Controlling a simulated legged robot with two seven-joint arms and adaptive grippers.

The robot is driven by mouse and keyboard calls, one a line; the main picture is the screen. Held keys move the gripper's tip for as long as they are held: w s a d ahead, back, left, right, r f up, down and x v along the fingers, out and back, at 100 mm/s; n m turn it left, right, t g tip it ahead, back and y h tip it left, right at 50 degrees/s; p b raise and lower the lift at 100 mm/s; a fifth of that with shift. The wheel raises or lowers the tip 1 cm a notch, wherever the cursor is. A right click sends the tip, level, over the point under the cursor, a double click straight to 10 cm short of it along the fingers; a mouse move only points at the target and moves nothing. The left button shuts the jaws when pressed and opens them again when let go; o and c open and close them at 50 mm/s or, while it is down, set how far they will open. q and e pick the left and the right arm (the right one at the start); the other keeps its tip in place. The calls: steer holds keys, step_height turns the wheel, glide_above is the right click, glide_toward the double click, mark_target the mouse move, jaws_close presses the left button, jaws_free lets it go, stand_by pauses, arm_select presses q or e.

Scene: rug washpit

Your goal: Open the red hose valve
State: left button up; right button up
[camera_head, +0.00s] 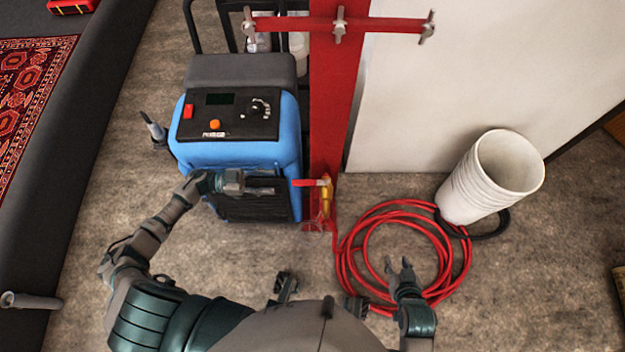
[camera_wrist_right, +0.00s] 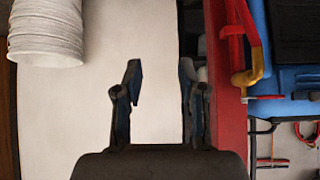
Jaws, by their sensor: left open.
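The red hose valve has a red lever (camera_head: 307,183) and a yellow body (camera_head: 326,197), low on the front of the red post (camera_head: 335,110). The lever sticks out to the left of the body in the head view. The valve's yellow body also shows at the upper right of the right wrist view (camera_wrist_right: 254,72). My left gripper (camera_head: 273,185) is open and empty, with its fingers pointing right at the lever, a short gap away in the picture. My right gripper (camera_head: 397,264) is open and empty above the coiled red hose; its spread fingers show in the wrist view (camera_wrist_right: 160,72).
A blue machine (camera_head: 240,150) stands left of the post, behind my left gripper. A red hose coil (camera_head: 368,240) lies on the floor to the right. Stacked white buckets (camera_head: 490,178) lie tilted beside it. A red crossbar (camera_head: 285,24) spans the post higher up.

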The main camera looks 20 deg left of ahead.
arm_select(q)
glide_toward(317, 182)
steer(key=x, duration=0.2)
steer(key=shift+d+r, duration=0.2)
steer(key=shift+d, duration=0.1)
steer(key=x, duration=0.3)
steer(key=shift+w+d+f+b, duration=0.15)
steer(key=shift+w+d+b, duration=0.1)
steer(key=shift+d+b, duration=0.1)
steer(key=shift+w+d, duration=0.2)
steer(key=shift+d, duration=0.35)
steer(key=shift+w+d, duration=0.1)
steer(key=shift+d, duration=0.65)
steer(key=c, duration=0.7)
steer(key=shift+a, duration=0.2)
jaws_close()
arm_select(e)
steer(key=shift+w+a+r+t, duration=0.1)
steer(key=shift+w+r+t, duration=0.15)
steer(key=shift+w, duration=0.2)
steer(key=shift+w+r+t, duration=0.15)
steer(key=shift+w+t, duration=0.2)
steer(key=shift+w, duration=0.1)
